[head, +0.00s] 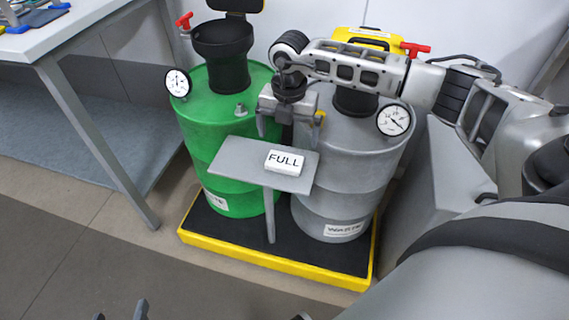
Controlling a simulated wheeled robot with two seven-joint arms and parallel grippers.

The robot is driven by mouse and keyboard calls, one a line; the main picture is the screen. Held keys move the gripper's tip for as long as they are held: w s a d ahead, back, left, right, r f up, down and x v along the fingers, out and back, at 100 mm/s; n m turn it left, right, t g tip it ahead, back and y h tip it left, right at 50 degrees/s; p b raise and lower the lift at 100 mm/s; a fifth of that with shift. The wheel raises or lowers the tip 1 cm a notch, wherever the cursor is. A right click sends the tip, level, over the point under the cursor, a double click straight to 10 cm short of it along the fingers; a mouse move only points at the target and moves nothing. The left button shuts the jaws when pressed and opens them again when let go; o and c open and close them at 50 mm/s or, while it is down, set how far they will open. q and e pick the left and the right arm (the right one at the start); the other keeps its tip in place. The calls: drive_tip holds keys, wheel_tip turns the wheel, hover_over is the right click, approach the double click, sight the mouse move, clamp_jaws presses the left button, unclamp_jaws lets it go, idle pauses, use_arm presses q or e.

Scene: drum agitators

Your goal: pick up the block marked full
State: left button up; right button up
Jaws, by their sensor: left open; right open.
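The white block marked FULL (284,162) lies flat on a small grey stand plate (236,160), to the right of its middle. My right gripper (289,124) reaches in from the right and hangs above and behind the block, in front of the drums. Its two fingers are apart with nothing between them, and it does not touch the block. Only the fingertips of my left gripper (120,313) show at the bottom edge, spread apart and far from the block.
Behind the stand are a green drum (217,140) and a grey waste drum (355,150) with funnels and gauges, on a yellow-edged black pallet (228,246). Red valve handles stick out at the top. A white table (60,35) stands at left; the front floor is clear.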

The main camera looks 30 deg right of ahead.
sight(284, 162)
wheel_tip(284, 162, down, 3)
drive_tip(key=shift+r, duration=0.1)
drive_tip(key=shift+a+f, duration=0.15)
drive_tip(key=shift+f, duration=0.6)
drive_tip(key=f, duration=0.3)
drive_tip(key=f+b, duration=0.1)
drive_tip(key=shift+a+f, duration=0.25)
drive_tip(key=shift+a, duration=0.05)
drive_tip(key=c, duration=0.9)
use_arm(q)
drive_tip(key=shift+w+d+f+g, duration=0.1)
drive_tip(key=shift+d+f+g, duration=0.05)
drive_tip(key=shift+f, duration=0.45)
drive_tip(key=shift+w+d+f+g, duration=0.1)
drive_tip(key=shift+d+f+g, duration=0.05)
drive_tip(key=shift+f, duration=0.45)
